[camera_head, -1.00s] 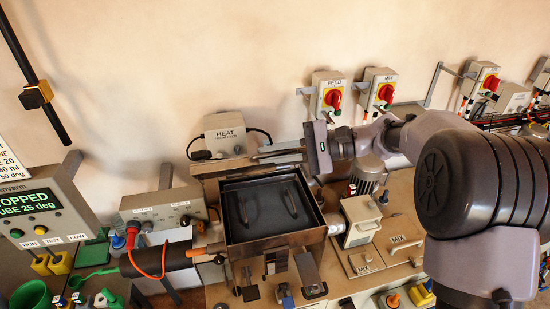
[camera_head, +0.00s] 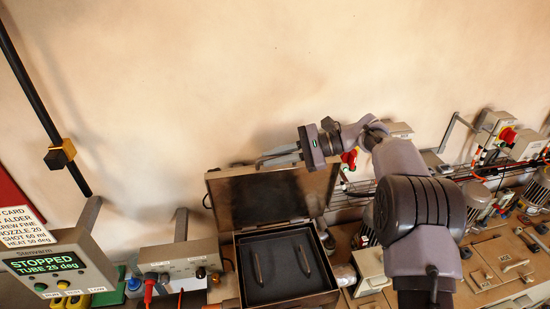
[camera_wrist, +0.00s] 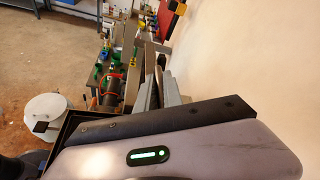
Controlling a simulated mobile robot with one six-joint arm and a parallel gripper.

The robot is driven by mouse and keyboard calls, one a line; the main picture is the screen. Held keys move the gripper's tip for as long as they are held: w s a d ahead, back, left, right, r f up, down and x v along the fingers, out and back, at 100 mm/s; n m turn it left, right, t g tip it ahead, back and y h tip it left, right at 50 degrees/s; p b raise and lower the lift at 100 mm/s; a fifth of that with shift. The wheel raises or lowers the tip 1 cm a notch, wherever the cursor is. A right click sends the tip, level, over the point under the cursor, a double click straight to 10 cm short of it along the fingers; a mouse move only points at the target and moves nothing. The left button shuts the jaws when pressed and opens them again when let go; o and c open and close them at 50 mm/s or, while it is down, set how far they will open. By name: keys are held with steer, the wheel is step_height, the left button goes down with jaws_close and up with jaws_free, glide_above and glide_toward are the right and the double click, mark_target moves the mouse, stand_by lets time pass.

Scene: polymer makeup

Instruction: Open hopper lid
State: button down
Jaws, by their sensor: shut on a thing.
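The hopper (camera_head: 333,297) is a dark metal box with a black interior and two thin raised bars inside, low in the middle of the head view. Its brown-grey lid (camera_head: 265,203) stands raised at the back edge, inner face toward the camera. My gripper (camera_head: 272,158) comes in from the right at the lid's top edge, fingers pointing left, shut on the lid. The exact grip is hidden behind the lid. In the wrist view my gripper's grey fingers (camera_wrist: 158,90) point away, close together; what lies between them is unclear.
A display box (camera_head: 60,270) reading STOPPED stands at the left. A grey control box (camera_head: 180,262) stands left of the hopper. Switch boxes and motors line the bench at the right. A black pole with an orange-brown block (camera_head: 60,154) is at upper left. The wall is bare above.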

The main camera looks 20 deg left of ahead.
steer(key=shift+w, duration=0.1)
stand_by(0.3)
steer(key=c, duration=1.5)
jaws_free()
steer(key=p+v, duration=0.8)
steer(key=v, duration=0.9)
steer(key=shift+d, duration=0.2)
steer(key=shift+w, duration=0.1)
